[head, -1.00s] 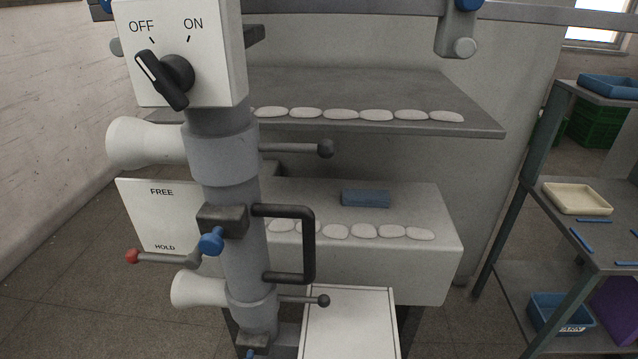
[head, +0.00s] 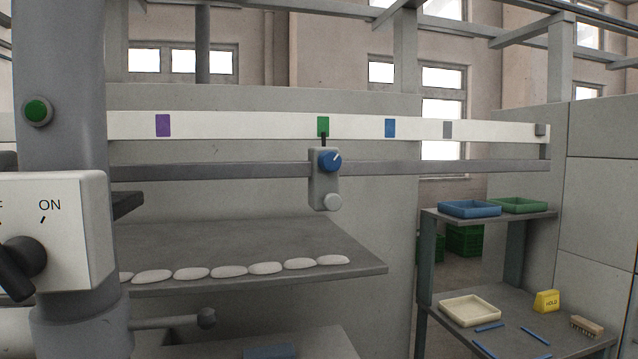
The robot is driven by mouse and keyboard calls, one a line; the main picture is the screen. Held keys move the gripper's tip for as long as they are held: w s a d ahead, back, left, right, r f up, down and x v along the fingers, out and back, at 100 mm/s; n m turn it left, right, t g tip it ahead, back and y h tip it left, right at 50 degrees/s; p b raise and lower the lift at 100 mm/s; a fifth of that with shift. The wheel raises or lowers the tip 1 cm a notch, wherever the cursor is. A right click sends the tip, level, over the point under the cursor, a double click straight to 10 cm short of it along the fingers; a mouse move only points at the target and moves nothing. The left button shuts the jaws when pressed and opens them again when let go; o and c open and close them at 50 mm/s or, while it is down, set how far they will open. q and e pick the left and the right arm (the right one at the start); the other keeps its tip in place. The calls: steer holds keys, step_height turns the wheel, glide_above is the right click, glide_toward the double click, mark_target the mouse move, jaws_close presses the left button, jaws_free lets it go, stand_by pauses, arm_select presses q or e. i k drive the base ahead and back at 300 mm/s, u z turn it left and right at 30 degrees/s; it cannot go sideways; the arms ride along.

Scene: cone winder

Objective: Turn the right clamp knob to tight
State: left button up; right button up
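The right clamp (head: 324,190) is a grey block on the horizontal grey rail (head: 230,170). On its face is a round blue knob (head: 327,162) with a short white mark slanting to the upper right. A light round button-like piece (head: 332,202) sits below the knob. A thin dark pointer rises from the clamp to the green patch (head: 323,127) on the white strip. No tight or loose label is readable at the knob. Neither of my grippers is in view.
The white strip (head: 225,126) also carries purple, blue and grey patches. A thick grey column (head: 60,100) with a green button (head: 36,111) and an OFF/ON switch box (head: 85,225) stands at left. A shelf (head: 330,240) with white pads lies below; a rack (head: 430,280) with trays stands right.

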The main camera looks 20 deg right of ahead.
mark_target(328, 161)
steer(key=z, duration=0.2)
steer(key=i, duration=0.3)
steer(key=z, duration=0.55)
